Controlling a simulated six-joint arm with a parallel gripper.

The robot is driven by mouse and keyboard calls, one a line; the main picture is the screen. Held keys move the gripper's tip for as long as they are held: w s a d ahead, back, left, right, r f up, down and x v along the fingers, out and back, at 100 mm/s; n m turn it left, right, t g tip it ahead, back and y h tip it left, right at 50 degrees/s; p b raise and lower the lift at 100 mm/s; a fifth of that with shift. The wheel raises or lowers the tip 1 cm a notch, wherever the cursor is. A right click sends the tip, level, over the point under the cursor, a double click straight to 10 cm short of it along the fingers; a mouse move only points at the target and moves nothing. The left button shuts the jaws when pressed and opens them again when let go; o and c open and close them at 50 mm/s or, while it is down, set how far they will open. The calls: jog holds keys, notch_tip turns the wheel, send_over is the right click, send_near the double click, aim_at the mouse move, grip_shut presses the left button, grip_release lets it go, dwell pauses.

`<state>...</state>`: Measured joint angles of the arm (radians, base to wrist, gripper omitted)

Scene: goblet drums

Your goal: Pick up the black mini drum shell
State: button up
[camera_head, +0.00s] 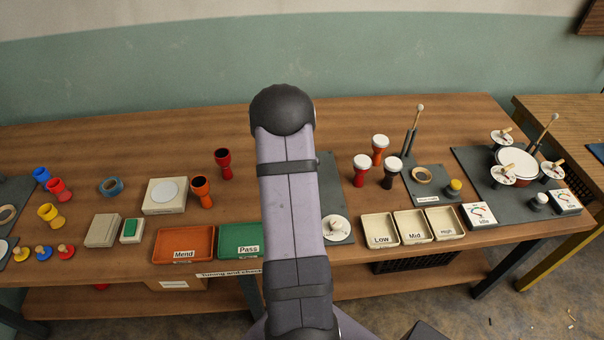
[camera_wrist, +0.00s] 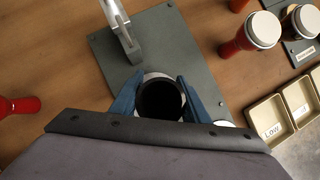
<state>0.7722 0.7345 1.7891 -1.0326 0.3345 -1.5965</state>
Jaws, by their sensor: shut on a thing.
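The black mini drum shell (camera_wrist: 162,101) shows in the wrist view as a dark open ring seen from above. My gripper (camera_wrist: 161,92) has its two blue fingers closed on either side of it. A pale disc partly shows behind the shell, over a grey plate (camera_wrist: 110,58). I cannot tell whether the shell touches the plate. In the head view my arm hides the gripper and the shell.
A metal lever (camera_wrist: 122,30) stands on the plate beside the shell. White-topped drums (camera_head: 361,168) stand to the right, near the Low tray (camera_head: 380,230). Mend (camera_head: 184,244) and Pass (camera_head: 238,239) trays lie left of centre. Empty red (camera_head: 223,163) and orange (camera_head: 201,191) shells stand behind them.

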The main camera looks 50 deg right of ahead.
notch_tip(320, 180, up, 10)
jog(key=shift+r+p, duration=0.1)
jog(key=shift+p, duration=0.9)
jog(key=shift+w+a, duration=0.3)
jog(key=shift+w, duration=0.1)
jog(key=w+a+r+n+t+b, duration=0.25)
jog(key=w+a+n, duration=0.25)
jog(key=w+a, duration=0.9)
jog(key=s+a+f+n+y+b, duration=0.1)
jog(key=s+a, duration=0.3)
jog(key=a, duration=0.5)
jog(key=s+f+m+g+h, duration=0.1)
jog(key=s+f+m+g, duration=0.2)
jog(key=s+m, duration=0.3)
jog(key=shift+s+d+f+m, duration=0.15)
jog(key=shift+s+f+m, duration=0.25)
jog(key=shift+s, duration=1.65)
jog(key=shift+f+b, duration=0.95)
jog(key=shift+f, duration=4.1)
